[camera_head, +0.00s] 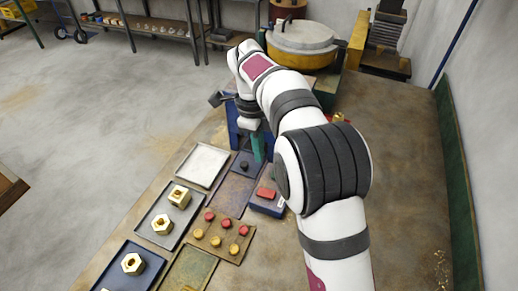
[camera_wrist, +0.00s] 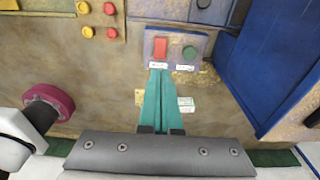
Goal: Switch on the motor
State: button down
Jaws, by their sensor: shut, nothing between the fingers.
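A switch box with a grey top shows in the wrist view (camera_wrist: 175,66), with a red rectangular button (camera_wrist: 160,47) on the left and a round green button (camera_wrist: 190,52) on the right. In the head view the blue box (camera_head: 265,208) lies on the bench beside my arm, its red button (camera_head: 266,193) visible. The green button is not clearly seen there. My gripper (camera_wrist: 158,70) has teal fingers closed together and empty. In the wrist view their tips overlap the box's lower edge below the buttons. In the head view my gripper (camera_head: 259,158) points down, beyond the box.
Left of the box are a tray with red and yellow knobs (camera_head: 246,258), trays with brass nuts (camera_head: 162,225) and an empty pale tray (camera_head: 203,165). A small dark tray (camera_head: 240,172) holds a black part. A blue machine part (camera_wrist: 260,75) stands right in the wrist view.

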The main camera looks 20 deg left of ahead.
aim_at(271, 194)
jog(key=shift+h, duration=0.3)
jog(key=d+f, duration=0.1)
jog(key=f, duration=0.3)
jog(key=d+f, duration=0.1)
jog(key=f, duration=0.4)
jog(key=d+f, duration=0.1)
jog(key=f, duration=0.4)
jog(key=shift+d, duration=0.15)
jog(key=shift+d+f, duration=0.1)
jog(key=shift+f, duration=0.05)
jog(key=shift+a+r, duration=0.2)
jog(key=shift+a, duration=0.65)
